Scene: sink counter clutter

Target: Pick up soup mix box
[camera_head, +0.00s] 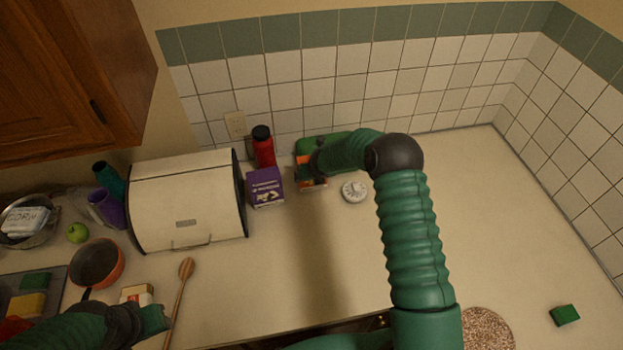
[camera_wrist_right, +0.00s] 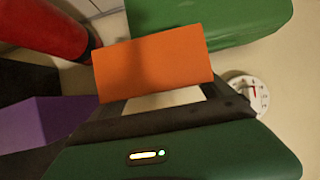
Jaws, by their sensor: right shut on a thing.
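An orange box, taken here as the soup mix box (camera_head: 304,160), stands at the back of the counter, partly hidden by my right gripper (camera_head: 315,166). In the right wrist view the orange box (camera_wrist_right: 152,64) sits between the fingers, and the gripper (camera_wrist_right: 160,100) is shut on it. Its label cannot be read, and I cannot tell whether it is clear of the counter. My left gripper (camera_head: 155,318) is low at the left, near a small white and red box (camera_head: 137,293); its fingers are unclear.
A purple box (camera_head: 265,187) and a red bottle (camera_head: 263,147) stand left of the orange box. A green object (camera_head: 318,143) is behind it, and a white round timer (camera_head: 354,190) is to its right. A cream bread box (camera_head: 185,205) stands further left.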

